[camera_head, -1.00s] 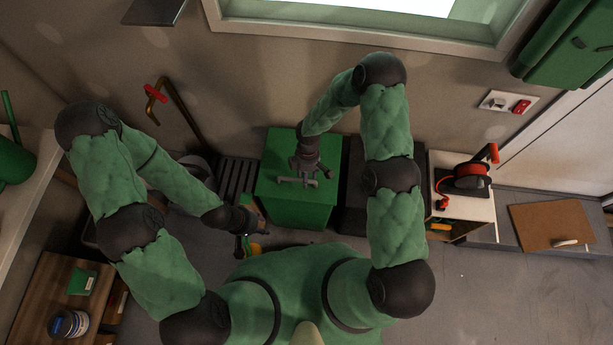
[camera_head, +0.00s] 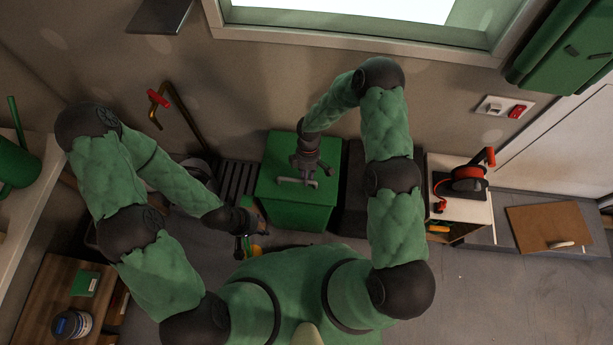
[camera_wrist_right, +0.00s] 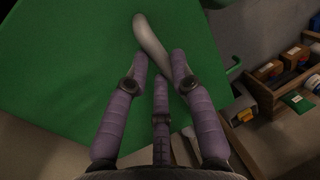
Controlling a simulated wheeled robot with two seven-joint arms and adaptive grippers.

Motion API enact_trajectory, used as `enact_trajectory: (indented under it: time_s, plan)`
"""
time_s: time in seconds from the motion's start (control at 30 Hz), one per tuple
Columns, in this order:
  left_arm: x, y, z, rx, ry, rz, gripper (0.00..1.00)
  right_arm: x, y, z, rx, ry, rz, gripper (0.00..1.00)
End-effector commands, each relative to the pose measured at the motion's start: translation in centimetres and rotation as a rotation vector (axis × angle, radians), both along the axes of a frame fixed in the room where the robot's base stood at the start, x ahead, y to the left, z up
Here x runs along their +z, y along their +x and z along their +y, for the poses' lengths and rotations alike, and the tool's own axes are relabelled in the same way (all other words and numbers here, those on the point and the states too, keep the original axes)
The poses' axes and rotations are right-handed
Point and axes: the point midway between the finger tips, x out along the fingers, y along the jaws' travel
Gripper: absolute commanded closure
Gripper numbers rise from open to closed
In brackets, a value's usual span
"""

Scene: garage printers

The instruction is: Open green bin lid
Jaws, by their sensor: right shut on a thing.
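The green bin (camera_head: 275,188) stands against the wall in the head view, with its flat lid on top. The lid (camera_wrist_right: 80,60) also fills much of the right wrist view. A pale grey curved handle (camera_wrist_right: 150,40) is fixed on it. My right gripper (camera_head: 304,176) is over the lid, shut on the handle; in the right wrist view its fingers (camera_wrist_right: 160,68) close around the handle's near end. The lid looks down. My left gripper (camera_head: 248,236) hangs left of the bin's front, apart from it; its fingers are too small and dark to read.
A dark box (camera_head: 354,185) stands right of the bin, then a white-topped cabinet (camera_head: 440,200) with a red cable reel (camera_head: 466,183). A slatted dark piece (camera_head: 238,180) is on the left. A wooden shelf (camera_head: 45,280) is at lower left. Floor (camera_head: 480,290) is free at right.

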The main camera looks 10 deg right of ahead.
Motion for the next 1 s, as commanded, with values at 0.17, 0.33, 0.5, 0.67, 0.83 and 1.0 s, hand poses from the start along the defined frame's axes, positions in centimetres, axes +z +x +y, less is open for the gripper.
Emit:
enact_trajectory:
  time_s: [0.17, 0.33, 0.5, 0.67, 0.83, 1.0]
  plan:
    - [2.3, 0.0, 0.0, 0.0, 0.0, 0.0, 0.6, 2.5, 1.0, -0.3, -0.003, 0.026, 0.078, 1.0]
    - [2.9, 0.0, 0.0, 0.0, 0.0, 0.0, 0.6, 4.3, 2.2, -0.7, -0.004, 0.057, 0.17, 1.0]
    - [2.9, 0.0, 0.0, 0.0, 0.0, 0.0, 0.6, 6.5, 3.6, -1.1, 0.0, 0.055, 0.161, 1.0]
    - [2.8, 0.0, 0.0, 0.0, 0.0, 0.0, 0.6, 8.5, 5.4, -1.7, -0.001, 0.054, 0.157, 1.0]
    - [2.6, 0.0, 0.0, 0.0, 0.0, 0.0, 0.6, 9.8, 6.9, -2.2, -0.001, 0.053, 0.151, 1.0]
    - [2.5, 0.0, 0.0, 0.0, 0.0, 0.0, 0.6, 10.5, 7.8, -2.6, 0.0, 0.052, 0.147, 1.0]
